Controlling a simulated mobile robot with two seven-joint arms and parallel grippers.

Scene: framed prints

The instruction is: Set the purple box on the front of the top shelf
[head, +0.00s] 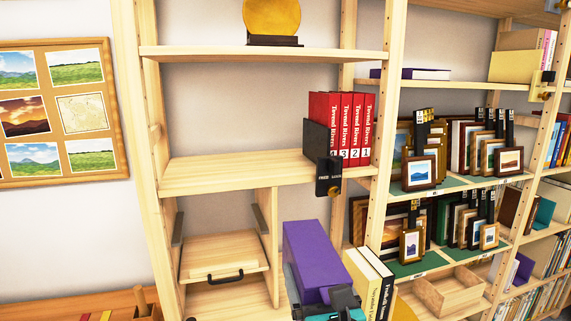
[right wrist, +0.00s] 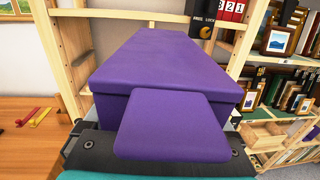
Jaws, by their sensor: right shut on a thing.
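The purple box (head: 316,250) is in my right gripper (head: 325,298), low in front of the shelf unit in the head view. The gripper is shut on the box's near end. In the right wrist view the box (right wrist: 175,62) fills the middle and extends away from the camera, with a purple flap-like piece at its near end. The top shelf (head: 225,55) is a pale wood board well above the box. It bears a gold disc on a dark base (head: 272,20) near its middle; its front left part is bare. My left gripper is not in view.
Pale books (head: 372,282) stand right of the box. Framed prints (head: 419,172) fill the bay to the right. A wood upright (head: 384,120) divides the bays. A pinboard (head: 55,115) hangs at left.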

